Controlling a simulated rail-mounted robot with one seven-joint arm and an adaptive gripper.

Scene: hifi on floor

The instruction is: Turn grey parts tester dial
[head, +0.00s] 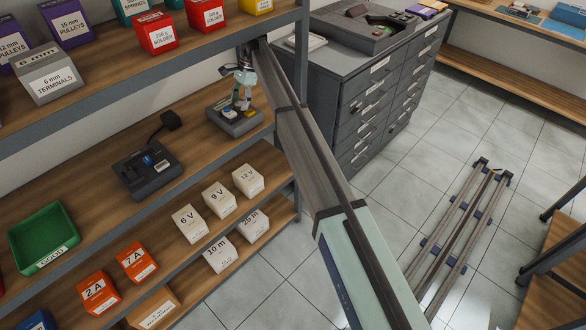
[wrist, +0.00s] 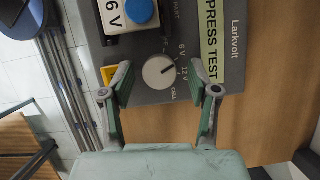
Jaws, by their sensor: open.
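The grey parts tester (head: 236,122) stands on the middle shelf board; its face fills the top of the wrist view (wrist: 180,20). Its round white dial (wrist: 156,74) carries a dark pointer mark aimed right and slightly up, towards the area of the printed 6 V and 12 V; CELL is printed lower. In the head view my gripper (head: 243,84) is over the tester.
Another dark device (head: 148,178) and a green bin (head: 44,238) sit on the same board. White boxes marked 6 V (head: 189,223), 9 V and 12 V stand on the board below. Coloured bins line the shelf above. A grey drawer cabinet (head: 345,75) stands right.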

